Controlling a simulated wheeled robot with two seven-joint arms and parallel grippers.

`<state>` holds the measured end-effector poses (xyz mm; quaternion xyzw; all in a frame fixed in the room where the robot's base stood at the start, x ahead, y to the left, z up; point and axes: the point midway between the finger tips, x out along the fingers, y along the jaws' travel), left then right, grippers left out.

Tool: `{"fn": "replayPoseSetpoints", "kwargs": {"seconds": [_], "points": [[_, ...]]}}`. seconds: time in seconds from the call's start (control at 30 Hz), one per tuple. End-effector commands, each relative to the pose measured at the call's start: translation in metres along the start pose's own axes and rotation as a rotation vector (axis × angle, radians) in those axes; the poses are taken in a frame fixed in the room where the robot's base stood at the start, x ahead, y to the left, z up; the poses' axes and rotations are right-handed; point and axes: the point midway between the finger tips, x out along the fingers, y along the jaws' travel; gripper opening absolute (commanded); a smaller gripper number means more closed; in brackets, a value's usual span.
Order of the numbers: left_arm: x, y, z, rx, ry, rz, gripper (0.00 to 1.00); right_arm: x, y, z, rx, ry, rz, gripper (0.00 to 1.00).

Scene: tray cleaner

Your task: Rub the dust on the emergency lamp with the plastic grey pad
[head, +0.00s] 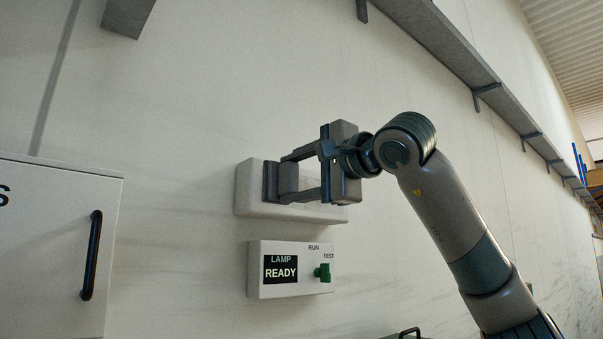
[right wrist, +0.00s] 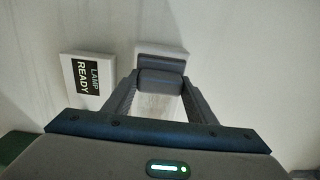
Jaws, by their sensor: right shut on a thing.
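The emergency lamp is a long white box (head: 248,202) fixed to the wall, in the middle of the head view. My right gripper (head: 290,180) is in front of it, shut on the grey pad (head: 271,182). The pad lies over the left part of the lamp's front and seems to touch it. In the right wrist view the pad (right wrist: 160,82) sits between the two fingers, with the lamp (right wrist: 158,108) behind it. The lamp's face looks faintly mottled, but I cannot clearly make out dust. My gripper hides part of the lamp. My left gripper is not in view.
A control box (head: 291,290) below the lamp reads "LAMP READY" and has a green knob (head: 322,272) near RUN and TEST labels. A white cabinet (head: 50,250) with a black handle is at the left. A grey ledge (head: 440,40) runs along the wall at upper right.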

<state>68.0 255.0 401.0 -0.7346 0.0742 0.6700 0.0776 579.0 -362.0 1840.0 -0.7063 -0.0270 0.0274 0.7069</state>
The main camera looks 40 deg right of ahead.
Motion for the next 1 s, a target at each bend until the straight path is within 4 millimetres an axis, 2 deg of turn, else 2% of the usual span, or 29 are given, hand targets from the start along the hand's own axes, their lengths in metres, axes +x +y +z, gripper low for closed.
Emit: {"fn": "replayPoseSetpoints", "kwargs": {"seconds": [0.23,1.0], "points": [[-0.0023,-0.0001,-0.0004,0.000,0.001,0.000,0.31,0.0093,0.0001,0.0002,0.000,0.000,-0.001,0.33],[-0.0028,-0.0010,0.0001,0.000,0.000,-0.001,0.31,0.0112,0.0000,0.0004,0.000,-0.001,0.000,0.33]]}}
